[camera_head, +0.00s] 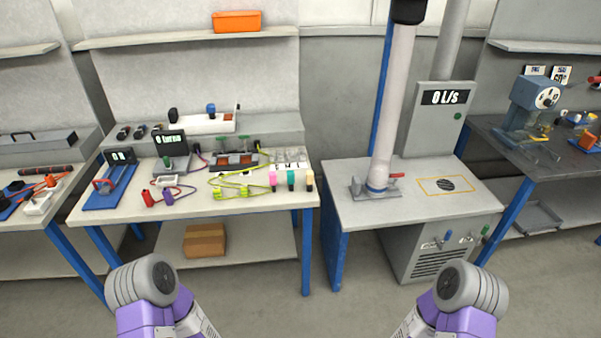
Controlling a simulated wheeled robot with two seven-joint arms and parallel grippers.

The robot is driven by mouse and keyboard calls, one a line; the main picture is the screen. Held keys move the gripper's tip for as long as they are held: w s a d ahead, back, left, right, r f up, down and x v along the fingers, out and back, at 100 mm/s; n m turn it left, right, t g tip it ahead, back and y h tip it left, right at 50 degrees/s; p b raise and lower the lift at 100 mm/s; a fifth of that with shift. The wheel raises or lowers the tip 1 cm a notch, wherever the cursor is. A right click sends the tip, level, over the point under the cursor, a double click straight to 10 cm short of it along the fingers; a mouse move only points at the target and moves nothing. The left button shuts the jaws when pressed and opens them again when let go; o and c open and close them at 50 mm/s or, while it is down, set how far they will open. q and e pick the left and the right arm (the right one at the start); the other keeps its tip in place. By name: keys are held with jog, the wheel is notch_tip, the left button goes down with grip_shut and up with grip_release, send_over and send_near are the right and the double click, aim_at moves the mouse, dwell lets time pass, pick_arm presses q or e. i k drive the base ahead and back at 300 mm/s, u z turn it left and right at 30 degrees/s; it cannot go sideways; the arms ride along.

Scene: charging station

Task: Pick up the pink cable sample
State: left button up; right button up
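A small pink item (273,180), which looks like the pink cable sample, is near the front right of the middle workbench (230,209). It appears upright. A teal one (291,180) and a yellowish one (309,180) stand in a row to its right. Only purple and grey links of my two arms show at the bottom edge, far from the bench. Neither gripper is in view.
Yellow-green cables (238,188) lie left of the samples, and a white block (289,158) is behind them. A cardboard box (204,241) sits on the lower shelf. A grey duct table (415,208) stands right of the bench, across a narrow gap. The floor in front is clear.

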aim_at(272, 175)
jog(key=z, duration=0.1)
jog(key=i, duration=1.15)
jog(key=u, duration=0.45)
